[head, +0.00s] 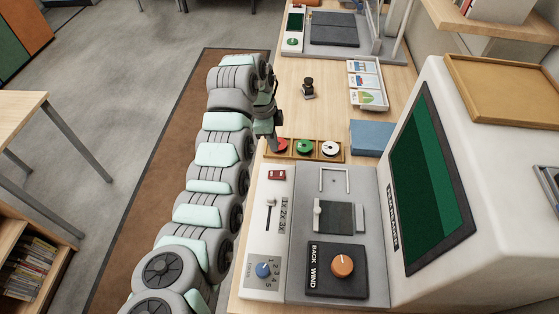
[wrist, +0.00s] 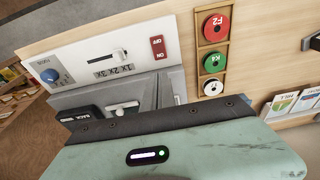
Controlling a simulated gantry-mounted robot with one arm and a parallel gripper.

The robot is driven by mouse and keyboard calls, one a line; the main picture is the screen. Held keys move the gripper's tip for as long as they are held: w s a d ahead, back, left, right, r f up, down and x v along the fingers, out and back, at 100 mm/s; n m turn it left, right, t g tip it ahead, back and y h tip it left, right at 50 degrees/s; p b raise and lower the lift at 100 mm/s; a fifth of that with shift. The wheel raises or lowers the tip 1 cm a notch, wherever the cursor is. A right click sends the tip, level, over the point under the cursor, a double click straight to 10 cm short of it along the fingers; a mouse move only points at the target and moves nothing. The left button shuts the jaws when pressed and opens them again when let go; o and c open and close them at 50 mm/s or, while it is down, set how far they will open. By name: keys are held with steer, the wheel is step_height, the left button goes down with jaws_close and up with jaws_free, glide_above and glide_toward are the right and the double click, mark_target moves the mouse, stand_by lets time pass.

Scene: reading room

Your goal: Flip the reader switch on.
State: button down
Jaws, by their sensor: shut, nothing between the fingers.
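The reader switch (head: 277,174) is a small red rocker on the light control panel (head: 258,218), near its far end. In the wrist view the red switch (wrist: 158,47) shows OFF and ON lettering; I cannot tell which side is pressed. My gripper (head: 272,143) points down at the panel's far edge, close to the red reel and a little beyond the switch. It is shut and empty, apart from the switch as far as I can see. Its fingertips are not clear in the wrist view, where my mint-green wrist part covers the bottom.
A wooden tray (head: 318,158) holds red, green and white reels just beyond the panel. A slider (head: 269,215), a blue knob (head: 263,270) and an orange knob (head: 342,265) lie nearer. The large reader screen (head: 428,185) stands right. A blue book (head: 372,138) lies behind.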

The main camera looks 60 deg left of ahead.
mark_target(282, 175)
steer(key=f, duration=0.4)
steer(key=w+f+b, duration=0.1)
steer(key=f, duration=0.4)
steer(key=w+d+f, duration=0.1)
steer(key=f, duration=0.3)
steer(key=shift+d+f, duration=0.1)
steer(key=shift+f, duration=0.1)
